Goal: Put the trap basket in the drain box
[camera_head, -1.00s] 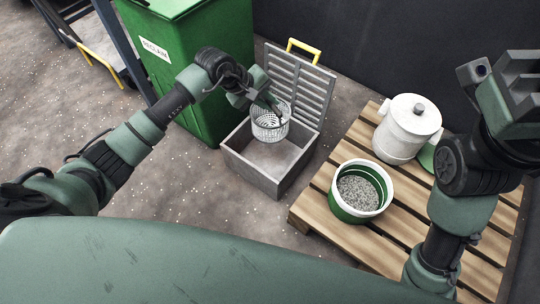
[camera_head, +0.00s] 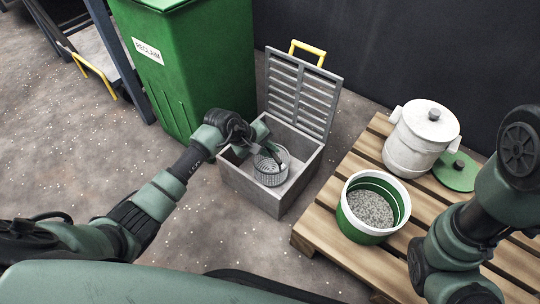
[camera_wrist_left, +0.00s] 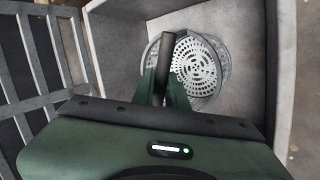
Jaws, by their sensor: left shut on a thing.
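The trap basket (camera_head: 270,172) is a pale perforated round basket with a dark upright handle. It is inside the grey open drain box (camera_head: 250,190), below the box's rim; I cannot tell whether it touches the floor. My left gripper (camera_head: 263,150) is shut on the basket's handle. In the left wrist view the fingers (camera_wrist_left: 165,88) close around the dark handle, and the basket's perforated bottom (camera_wrist_left: 198,68) shows inside the box. My right arm shows at the right, but its gripper is out of view.
The slatted grate lid (camera_head: 300,95) with a yellow handle stands open behind the box. A green RECLAIM bin (camera_head: 195,75) stands behind left. A wooden pallet (camera_head: 320,225) at right holds a green-white bucket of grey granules (camera_head: 365,232), a white lidded pot (camera_head: 412,150) and a green lid (camera_head: 455,172).

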